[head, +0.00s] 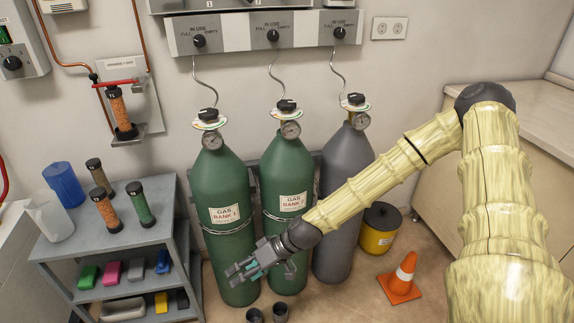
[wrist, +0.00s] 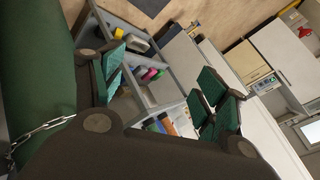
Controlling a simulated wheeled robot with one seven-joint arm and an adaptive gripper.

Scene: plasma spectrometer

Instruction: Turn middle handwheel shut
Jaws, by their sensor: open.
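Three gas cylinders stand against the wall in the head view. The middle handwheel (head: 287,105) is a dark knob on top of the middle green cylinder (head: 289,176), above its gauge. The left handwheel (head: 208,114) and the right handwheel (head: 355,99) top the other cylinders. My gripper (head: 236,273) is open and empty, low in front of the green cylinders and well below the handwheels. The wrist view shows its teal finger pads (wrist: 160,90) spread apart with nothing between them. No handwheel shows in the wrist view.
A grey shelf cart (head: 110,240) with bottles and coloured boxes stands left of the cylinders. An orange cone (head: 402,280) and a yellow bin (head: 378,230) stand to the right. Dark cups (head: 268,314) sit on the floor. A chain (wrist: 42,129) crosses beside a green cylinder.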

